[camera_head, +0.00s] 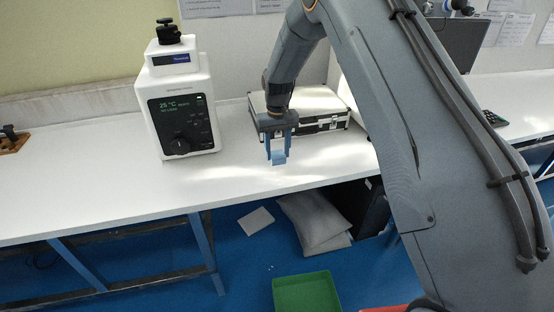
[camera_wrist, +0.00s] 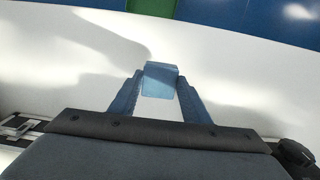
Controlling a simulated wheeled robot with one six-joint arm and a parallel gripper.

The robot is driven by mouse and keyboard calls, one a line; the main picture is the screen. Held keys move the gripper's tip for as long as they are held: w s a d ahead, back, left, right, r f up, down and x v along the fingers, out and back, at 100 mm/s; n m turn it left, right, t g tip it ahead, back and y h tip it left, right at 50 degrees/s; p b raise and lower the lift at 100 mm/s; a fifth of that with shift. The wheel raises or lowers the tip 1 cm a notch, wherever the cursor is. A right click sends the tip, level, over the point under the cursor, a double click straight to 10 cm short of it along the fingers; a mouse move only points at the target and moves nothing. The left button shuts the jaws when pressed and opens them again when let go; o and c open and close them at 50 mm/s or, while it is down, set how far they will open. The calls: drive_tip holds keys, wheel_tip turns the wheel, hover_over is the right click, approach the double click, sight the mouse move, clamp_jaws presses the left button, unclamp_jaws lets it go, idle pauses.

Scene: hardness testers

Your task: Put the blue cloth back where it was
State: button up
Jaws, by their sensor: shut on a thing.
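My gripper (camera_head: 278,158) is shut on the blue cloth (camera_head: 279,157), a small light-blue folded piece held between the fingertips. The gripper points down over the white bench (camera_head: 110,195), in front of the silver case. In the wrist view, the blue cloth (camera_wrist: 160,77) sits between the two blue fingers of my gripper (camera_wrist: 161,85), with the white bench top behind it. I cannot tell for certain whether the cloth touches the bench.
A white tester (camera_head: 180,100) with a lit display stands left of my gripper. A silver case (camera_head: 315,108) lies behind it. A green bin (camera_head: 306,292) and grey sacks (camera_head: 315,220) are on the floor. The bench left of the tester is largely clear.

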sight(278, 155)
drive_tip(key=shift+f+p, duration=0.65)
drive_tip(key=shift+f, duration=1.45)
drive_tip(key=o, duration=0.9)
drive_tip(key=shift+o, duration=0.2)
wheel_tip(278, 155, up, 12)
drive_tip(key=b, duration=0.4)
drive_tip(key=s+d, duration=0.4)
drive_tip(key=s, duration=0.7)
drive_tip(key=s+d+r+m, duration=0.1)
drive_tip(key=s+d, duration=0.4)
drive_tip(key=s, duration=0.6)
drive_tip(key=s+d+r+m+t, duration=0.1)
drive_tip(key=s+d, duration=0.4)
drive_tip(key=s, duration=0.6)
